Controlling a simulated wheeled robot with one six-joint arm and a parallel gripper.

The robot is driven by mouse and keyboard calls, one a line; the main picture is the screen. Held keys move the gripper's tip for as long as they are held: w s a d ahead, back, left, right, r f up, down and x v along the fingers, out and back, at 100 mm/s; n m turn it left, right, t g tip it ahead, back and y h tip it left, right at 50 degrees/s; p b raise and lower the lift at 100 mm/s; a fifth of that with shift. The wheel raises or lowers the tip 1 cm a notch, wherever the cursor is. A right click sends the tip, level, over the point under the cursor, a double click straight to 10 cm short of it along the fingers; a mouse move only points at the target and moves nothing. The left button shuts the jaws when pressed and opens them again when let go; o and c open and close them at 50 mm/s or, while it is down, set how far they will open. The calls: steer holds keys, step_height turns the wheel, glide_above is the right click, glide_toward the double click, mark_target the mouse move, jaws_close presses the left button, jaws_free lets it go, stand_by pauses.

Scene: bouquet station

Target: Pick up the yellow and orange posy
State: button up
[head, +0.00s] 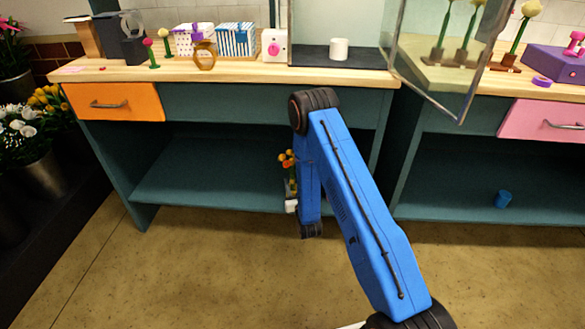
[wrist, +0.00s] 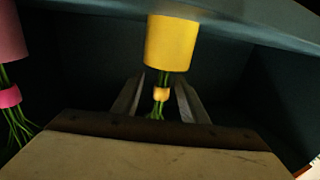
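The yellow and orange posy shows in the wrist view as a yellow wrap (wrist: 171,43) with green stems and a small yellow-orange band (wrist: 161,94) below it. In the head view its orange and yellow blooms (head: 287,159) show just left of my blue arm, in front of the dark lower shelf space. My gripper (wrist: 160,88) has one finger on each side of the stems at the band, with gaps visible between fingers and stems. It looks open. In the head view my arm hides most of the gripper and part of the posy.
A pink-wrapped posy (wrist: 10,97) is at the left edge of the wrist view, left of my gripper. The counter edge (head: 225,77) overhangs the shelf.

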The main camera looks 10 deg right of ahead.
mark_target(291, 178)
steer(key=w, duration=0.3)
steer(key=shift+w+a+r, duration=0.2)
steer(key=shift+w+r, duration=0.05)
steer(key=shift+r, duration=0.05)
steer(key=shift+w, duration=0.7)
jaws_close()
